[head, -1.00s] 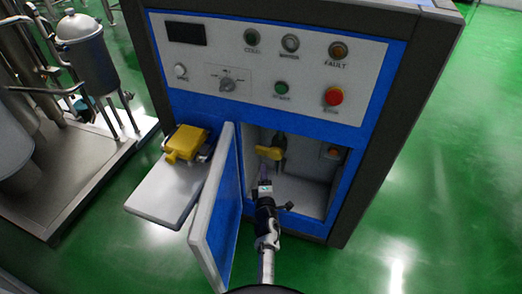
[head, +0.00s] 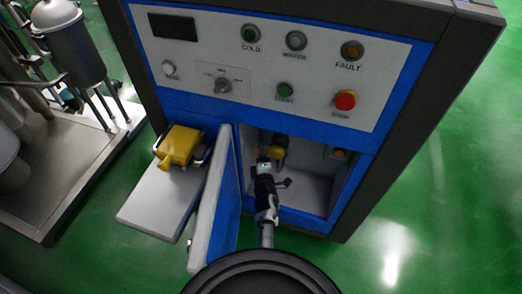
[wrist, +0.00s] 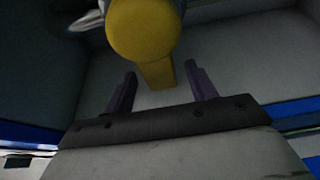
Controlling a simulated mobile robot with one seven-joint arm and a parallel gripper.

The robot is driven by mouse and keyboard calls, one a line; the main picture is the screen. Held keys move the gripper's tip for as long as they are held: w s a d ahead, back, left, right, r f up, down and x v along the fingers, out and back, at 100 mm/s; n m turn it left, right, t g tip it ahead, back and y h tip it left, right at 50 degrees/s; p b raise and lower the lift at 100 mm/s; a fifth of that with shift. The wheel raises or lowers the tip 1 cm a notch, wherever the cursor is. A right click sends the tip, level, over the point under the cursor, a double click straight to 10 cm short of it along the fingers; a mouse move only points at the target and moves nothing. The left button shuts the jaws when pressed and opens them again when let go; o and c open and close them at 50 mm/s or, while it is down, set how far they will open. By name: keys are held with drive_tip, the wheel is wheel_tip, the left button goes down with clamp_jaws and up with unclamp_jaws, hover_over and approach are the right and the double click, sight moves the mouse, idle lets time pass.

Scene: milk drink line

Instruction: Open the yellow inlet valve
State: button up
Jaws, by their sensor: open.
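The yellow inlet valve (wrist: 145,30) is inside the open compartment of the machine. In the wrist view its round yellow hub is at the top, and a flat yellow handle (wrist: 157,76) points down from it. My gripper (wrist: 161,74) is open, with its two dark fingers apart on either side of the handle's lower end. I cannot tell if a finger touches it. In the head view my gripper (head: 263,160) reaches into the compartment and hides much of the valve.
The blue-edged compartment door (head: 213,205) stands open just left of my arm. A yellow part (head: 180,146) sits at a grey shelf (head: 158,198) further left. The control panel (head: 270,70) with its red button (head: 345,100) is above. The compartment's right side has free room.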

drive_tip(key=shift+s, duration=0.1)
drive_tip(key=shift+c, duration=0.3)
clamp_jaws()
